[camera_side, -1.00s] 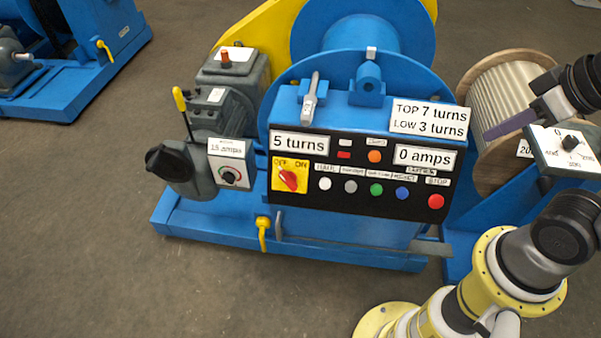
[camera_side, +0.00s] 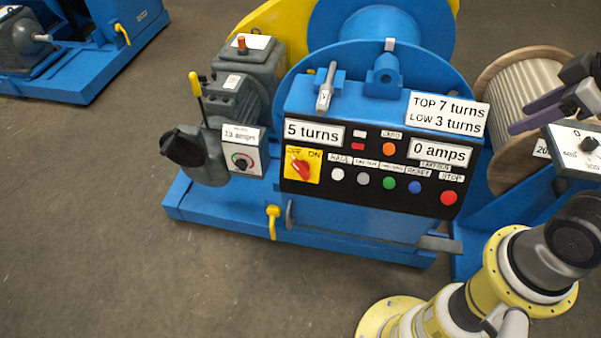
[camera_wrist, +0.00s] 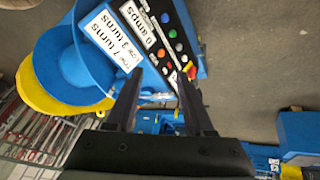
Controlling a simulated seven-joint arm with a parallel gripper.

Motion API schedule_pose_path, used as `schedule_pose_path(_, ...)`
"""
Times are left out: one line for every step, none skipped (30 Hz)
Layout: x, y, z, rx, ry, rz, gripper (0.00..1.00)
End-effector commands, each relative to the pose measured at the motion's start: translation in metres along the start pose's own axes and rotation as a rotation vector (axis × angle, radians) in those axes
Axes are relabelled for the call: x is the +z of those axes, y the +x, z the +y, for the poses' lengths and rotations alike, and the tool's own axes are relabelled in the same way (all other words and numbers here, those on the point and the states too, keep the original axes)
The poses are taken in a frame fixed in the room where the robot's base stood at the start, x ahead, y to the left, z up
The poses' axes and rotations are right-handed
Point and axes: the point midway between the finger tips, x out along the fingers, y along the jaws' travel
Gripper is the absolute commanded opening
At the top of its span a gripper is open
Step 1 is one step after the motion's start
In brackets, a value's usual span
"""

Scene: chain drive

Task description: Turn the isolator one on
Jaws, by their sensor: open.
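The isolator is a red rotary knob (camera_side: 301,167) on a yellow plate marked OFF and ON, at the left of the black control panel (camera_side: 400,178). Its handle lies diagonally, its upper end seemingly towards OFF; it is too small to be sure. In the wrist view the red and yellow isolator (camera_wrist: 188,68) shows beside the right finger's tip. My gripper (camera_side: 540,97) is at the right edge of the side view, well right of the isolator. In the wrist view my gripper (camera_wrist: 157,80) has its fingers apart with nothing held between them.
Several push buttons, with a red stop button (camera_side: 448,198), sit right of the isolator. A yellow-handled lever (camera_side: 195,85) and a black handle (camera_side: 183,147) stand left. A cable drum (camera_side: 510,90) and a grey dial box (camera_side: 585,150) are near my gripper.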

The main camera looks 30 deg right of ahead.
Motion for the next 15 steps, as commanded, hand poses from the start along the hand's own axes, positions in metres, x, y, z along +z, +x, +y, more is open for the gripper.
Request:
schedule_pose_path(-0.006, -0.002, 0.012, 0.039, -0.076, -0.025, 0.53)
schedule_pose_path(-0.009, -0.002, 0.019, 0.060, -0.131, -0.049, 0.53)
schedule_pose_path(-0.015, -0.001, 0.027, 0.086, -0.208, -0.082, 0.53)
schedule_pose_path(-0.020, 0.000, 0.033, 0.104, -0.263, -0.105, 0.53)
schedule_pose_path(-0.025, 0.001, 0.039, 0.119, -0.315, -0.130, 0.53)
schedule_pose_path(-0.032, 0.003, 0.045, 0.136, -0.386, -0.162, 0.53)
schedule_pose_path(-0.037, 0.005, 0.049, 0.149, -0.439, -0.186, 0.53)
schedule_pose_path(-0.043, 0.008, 0.053, 0.161, -0.493, -0.212, 0.53)
schedule_pose_path(-0.052, 0.012, 0.058, 0.175, -0.567, -0.247, 0.53)
schedule_pose_path(-0.060, 0.015, 0.062, 0.186, -0.624, -0.274, 0.53)
schedule_pose_path(-0.068, 0.019, 0.065, 0.196, -0.685, -0.303, 0.53)
schedule_pose_path(-0.080, 0.026, 0.068, 0.211, -0.770, -0.344, 0.53)
schedule_pose_path(-0.089, 0.032, 0.069, 0.222, -0.837, -0.374, 0.53)
schedule_pose_path(-0.099, 0.038, 0.070, 0.232, -0.905, -0.404, 0.53)
schedule_pose_path(-0.113, 0.047, 0.070, 0.246, -0.995, -0.445, 0.53)
